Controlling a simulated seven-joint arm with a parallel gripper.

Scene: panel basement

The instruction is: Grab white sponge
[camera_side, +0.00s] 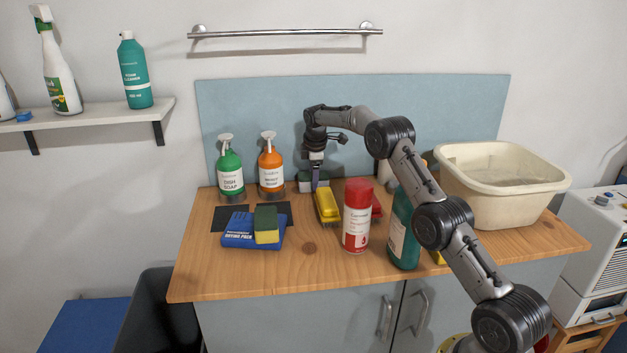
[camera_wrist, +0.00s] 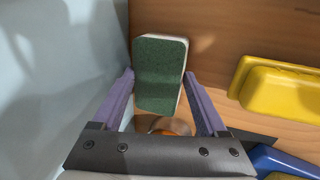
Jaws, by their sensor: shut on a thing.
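The white sponge has a dark green scouring top and a white side edge. In the wrist view the sponge (camera_wrist: 160,60) lies between the two purple fingers of my gripper (camera_wrist: 159,80), which is shut on it. In the side view the sponge (camera_side: 305,187) sits at the back of the wooden counter, close to the blue panel, partly covered by my gripper (camera_side: 315,182), which points down over it. The underside of the sponge is hidden, so I cannot tell whether it still touches the counter.
A yellow brush (camera_side: 327,205) lies just in front. An orange bottle (camera_side: 270,165) and a green bottle (camera_side: 230,170) stand left. A red-capped can (camera_side: 356,220) and a teal bottle (camera_side: 402,235) stand nearer the front. A cream basin (camera_side: 500,190) is on the right.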

